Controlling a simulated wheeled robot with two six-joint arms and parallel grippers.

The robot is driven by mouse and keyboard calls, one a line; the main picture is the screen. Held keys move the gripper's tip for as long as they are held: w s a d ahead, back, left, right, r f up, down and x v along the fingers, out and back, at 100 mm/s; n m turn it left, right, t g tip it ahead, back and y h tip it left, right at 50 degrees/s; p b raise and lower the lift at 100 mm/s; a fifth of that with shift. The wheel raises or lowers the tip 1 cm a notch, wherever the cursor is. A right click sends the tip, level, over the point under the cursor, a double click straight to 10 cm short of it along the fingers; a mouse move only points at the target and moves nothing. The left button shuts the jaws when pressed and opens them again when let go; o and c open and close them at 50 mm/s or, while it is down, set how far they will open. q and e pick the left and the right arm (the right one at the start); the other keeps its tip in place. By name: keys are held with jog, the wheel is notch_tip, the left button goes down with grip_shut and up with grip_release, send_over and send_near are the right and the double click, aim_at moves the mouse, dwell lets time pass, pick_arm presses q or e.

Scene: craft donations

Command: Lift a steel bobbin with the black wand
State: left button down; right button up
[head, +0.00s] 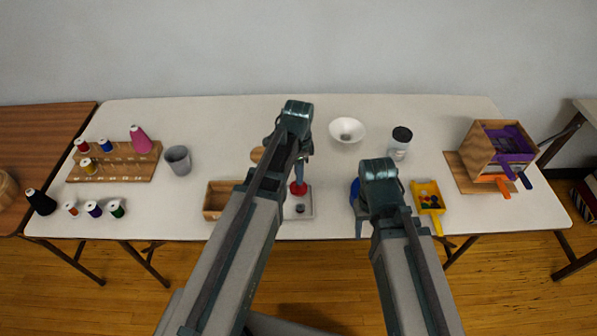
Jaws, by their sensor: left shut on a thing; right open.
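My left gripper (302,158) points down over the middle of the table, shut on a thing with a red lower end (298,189). The arm hides most of this thing, so I cannot tell whether it is the black wand. Its red end is at the back of a pale tray (307,208), where a small grey piece (300,208), perhaps a steel bobbin, lies. I cannot tell whether they touch. My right gripper (368,220) is open and appears empty, right of the tray. A white bowl (358,126) at the back holds small grey pieces.
A wooden box (213,213) is left of the tray, with a grey cup (178,160) and thread rack (147,177) beyond. A blue thing (354,189) is partly hidden by my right arm. To the right are a yellow scoop (437,222), a jar (399,146) and a wooden bin (478,150).

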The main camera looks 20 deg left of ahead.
jog(key=shift+r, duration=0.1)
pick_arm(q)
notch_tip(320, 180, up, 7)
jog(key=p, duration=0.7)
pick_arm(e)
notch_tip(320, 180, up, 7)
